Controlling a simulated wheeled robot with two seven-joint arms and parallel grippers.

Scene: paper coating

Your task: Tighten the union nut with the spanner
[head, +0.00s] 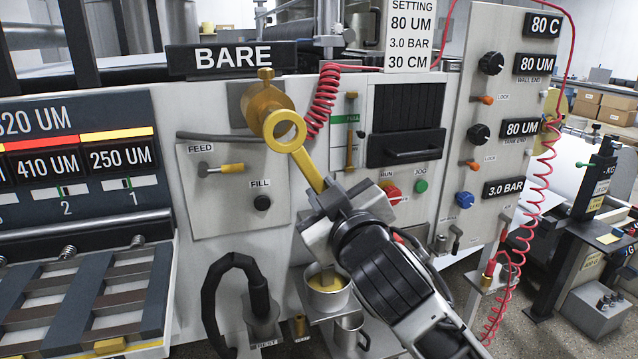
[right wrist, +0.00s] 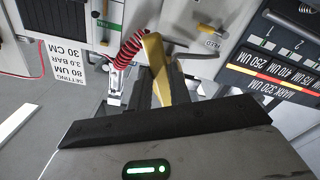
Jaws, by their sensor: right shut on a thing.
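The yellow spanner (head: 309,170) is held by its handle in my right gripper (head: 328,194), which is shut on it. Its ring end points up and left. The brass union nut (head: 264,100) is on the pipe fitting on the machine's front panel. The ring overlaps the nut's lower right side in the head view, and pale panel shows through its hole, so it is not around the nut. I cannot tell whether they touch. In the right wrist view, the spanner (right wrist: 153,50) sticks out between the dark fingers (right wrist: 165,85); the nut is not clear there. My left gripper is not in view.
A feed valve panel (head: 235,205) is left of the spanner. A coiled red hose (head: 322,100) hangs right of the nut. A metal cup (head: 327,290) is below my right gripper, and a black hose nozzle (head: 260,300) sits in a rest. Knobs line the right panel (head: 505,120).

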